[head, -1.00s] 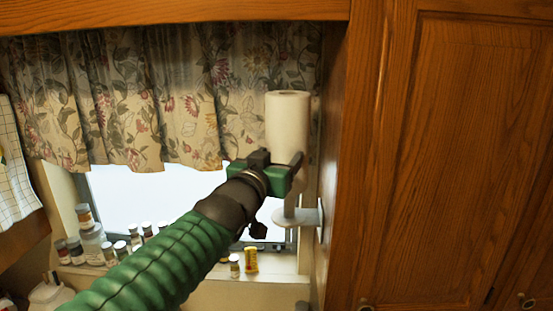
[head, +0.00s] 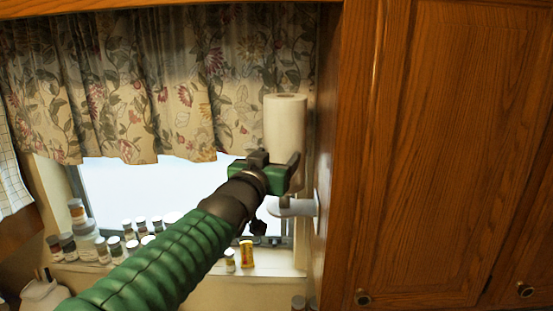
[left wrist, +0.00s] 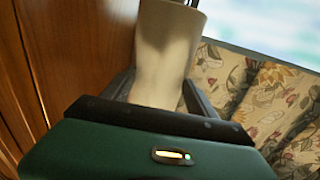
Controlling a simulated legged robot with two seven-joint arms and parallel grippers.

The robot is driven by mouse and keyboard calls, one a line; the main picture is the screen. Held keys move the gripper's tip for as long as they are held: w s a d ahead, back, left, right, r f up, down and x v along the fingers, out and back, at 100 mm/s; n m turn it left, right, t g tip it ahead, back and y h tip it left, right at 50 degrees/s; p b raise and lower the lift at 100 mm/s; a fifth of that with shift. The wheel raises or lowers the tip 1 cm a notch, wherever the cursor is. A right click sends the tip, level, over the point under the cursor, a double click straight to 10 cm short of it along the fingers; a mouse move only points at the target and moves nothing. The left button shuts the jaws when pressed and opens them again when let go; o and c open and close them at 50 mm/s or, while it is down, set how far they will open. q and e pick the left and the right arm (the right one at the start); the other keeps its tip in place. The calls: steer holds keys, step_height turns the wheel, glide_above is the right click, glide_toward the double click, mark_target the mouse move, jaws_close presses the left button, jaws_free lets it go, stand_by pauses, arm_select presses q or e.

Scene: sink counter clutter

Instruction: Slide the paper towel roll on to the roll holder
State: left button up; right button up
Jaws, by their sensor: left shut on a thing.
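The white paper towel roll (head: 285,125) stands upright in the head view, in front of the curtain's right end. My left gripper (head: 280,170) is shut on its lower part, which the gripper hides. The white roll holder (head: 300,207) is fixed to the cabinet's side, its flat base just below the roll. A short piece of its post shows between gripper and base; whether the post is inside the roll is hidden. In the left wrist view the roll (left wrist: 165,55) sits between the fingers of my left gripper (left wrist: 157,95). My right gripper is not in view.
The wooden cabinet (head: 440,150) stands close at the right of the roll. The floral curtain (head: 150,85) hangs behind. Several small jars and bottles (head: 87,240) and a yellow tin (head: 246,253) stand on the window sill below.

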arm_select(q)
steer(key=shift+f+b, duration=2.5)
steer(key=shift+f, duration=0.2)
steer(key=o, duration=1.5)
steer(key=shift+o, duration=0.2)
steer(key=p+v, duration=1.1)
steer(key=v, duration=0.5)
steer(key=shift+s+p, duration=0.35)
steer(key=shift+s, duration=0.05)
steer(key=shift+a, duration=0.15)
